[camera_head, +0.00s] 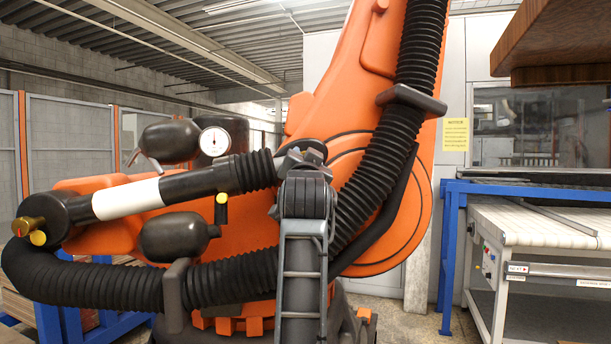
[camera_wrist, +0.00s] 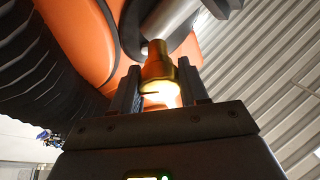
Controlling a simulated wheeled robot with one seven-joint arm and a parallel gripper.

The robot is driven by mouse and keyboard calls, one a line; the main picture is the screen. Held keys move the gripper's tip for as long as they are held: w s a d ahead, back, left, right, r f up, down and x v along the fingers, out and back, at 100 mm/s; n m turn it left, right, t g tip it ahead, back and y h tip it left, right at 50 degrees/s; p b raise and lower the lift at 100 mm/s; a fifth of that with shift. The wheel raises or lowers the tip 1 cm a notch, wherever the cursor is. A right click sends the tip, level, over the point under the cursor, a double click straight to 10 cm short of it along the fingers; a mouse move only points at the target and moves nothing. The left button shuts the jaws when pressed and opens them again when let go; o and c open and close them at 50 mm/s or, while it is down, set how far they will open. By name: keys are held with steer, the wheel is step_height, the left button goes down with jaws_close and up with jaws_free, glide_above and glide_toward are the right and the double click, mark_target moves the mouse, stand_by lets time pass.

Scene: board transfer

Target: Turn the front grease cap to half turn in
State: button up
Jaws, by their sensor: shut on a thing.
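A brass-coloured grease cap (camera_wrist: 158,66) stands between the two fingers of my gripper (camera_wrist: 160,76) in the wrist view. The fingers are shut on its sides. Its lower end glows brightly, so marks there are hard to read. A pale grey cylinder (camera_wrist: 172,25) lies just beyond it. In the head view my gripper (camera_head: 302,158) is seen from behind, in front of the orange machine (camera_head: 340,110). It hides the held cap there. How far the cap is turned cannot be told.
Another brass fitting (camera_head: 28,226) with a yellow end sits at the far left. A thick black ribbed hose (camera_head: 375,175) curves close to my arm's right. A gauge (camera_head: 214,141) and dark rounded vessels (camera_head: 172,236) are left of my gripper. A conveyor (camera_head: 540,225) stands at right.

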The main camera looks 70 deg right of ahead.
steer(key=m+g+b, duration=0.1)
steer(key=m+b, duration=0.1)
steer(key=m, duration=0.2)
steer(key=m+g+b, duration=0.1)
steer(key=m+b, duration=0.1)
steer(key=m, duration=0.2)
steer(key=shift+w+f+g+y, duration=0.1)
steer(key=shift+f+g+y, duration=0.1)
steer(key=shift+g+y, duration=0.15)
steer(key=m+b, duration=0.1)
steer(key=m, duration=0.2)
steer(key=m+g+y, duration=0.1)
steer(key=m, duration=0.2)
steer(key=shift+r+g+b, duration=0.15)
steer(key=shift+g+b, duration=0.1)
steer(key=shift+b, duration=0.15)
steer(key=shift+m, duration=0.3)
steer(key=o, duration=1)
steer(key=shift+o, duration=0.2)
steer(key=v, duration=0.7)
steer(key=shift+s+a, duration=0.25)
steer(key=shift+a, duration=0.1)
steer(key=shift+r, duration=0.1)
